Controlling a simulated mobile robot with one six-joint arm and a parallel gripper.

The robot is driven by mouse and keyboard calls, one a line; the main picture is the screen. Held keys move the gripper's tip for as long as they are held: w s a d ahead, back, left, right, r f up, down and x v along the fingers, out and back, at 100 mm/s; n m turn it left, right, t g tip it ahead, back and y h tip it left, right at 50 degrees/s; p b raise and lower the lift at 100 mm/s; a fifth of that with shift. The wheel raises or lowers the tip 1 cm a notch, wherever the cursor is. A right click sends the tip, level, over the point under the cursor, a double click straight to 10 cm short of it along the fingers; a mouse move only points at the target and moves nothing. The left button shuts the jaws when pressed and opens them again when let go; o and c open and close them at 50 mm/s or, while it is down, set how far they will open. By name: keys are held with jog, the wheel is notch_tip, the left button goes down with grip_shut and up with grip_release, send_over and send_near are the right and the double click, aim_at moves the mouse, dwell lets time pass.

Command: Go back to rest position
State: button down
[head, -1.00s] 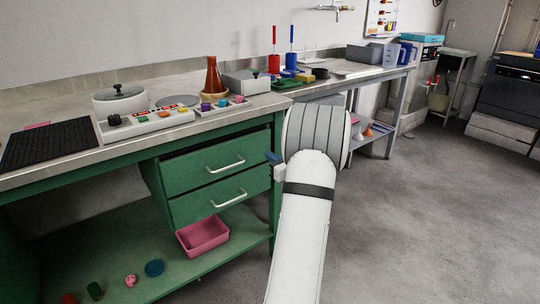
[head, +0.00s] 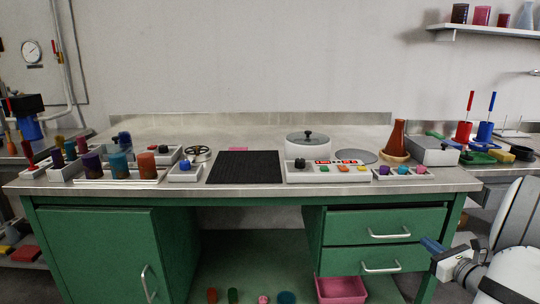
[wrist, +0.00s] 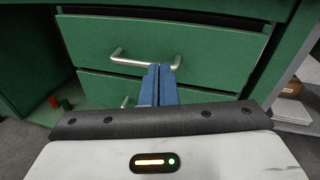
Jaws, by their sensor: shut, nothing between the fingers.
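My gripper (head: 434,246) is at the lower right of the head view, in front of the right end of the green bench. Its blue fingers are shut with nothing between them. In the wrist view the fingers (wrist: 159,85) point towards the green drawers (wrist: 210,45). They overlap the upper drawer's handle (wrist: 128,60) in the picture; I cannot tell whether they touch it. My white arm fills the lower right corner.
A pink bin (head: 341,290) stands under the drawers. A wall shelf (head: 490,32) is at upper right.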

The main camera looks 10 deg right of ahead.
jog(key=s+a+r+n+g+y+p, duration=0.1)
jog(key=a+r+n+g+y+p, duration=0.45)
jog(key=a, duration=0.95)
jog(key=s+a+r+n+g+y+p, duration=0.15)
jog(key=a+r+n+g+p, duration=0.4)
jog(key=a+r+n, duration=0.7)
jog(key=s+a+r+n+g+h+p, duration=0.3)
jog(key=s+a+r+n+h+p, duration=0.5)
jog(key=s+a+r+n+p, duration=0.3)
jog(key=s+n+p, duration=0.3)
jog(key=n+p, duration=0.1)
jog(key=shift+s+n, duration=0.25)
jog(key=shift+n, duration=0.15)
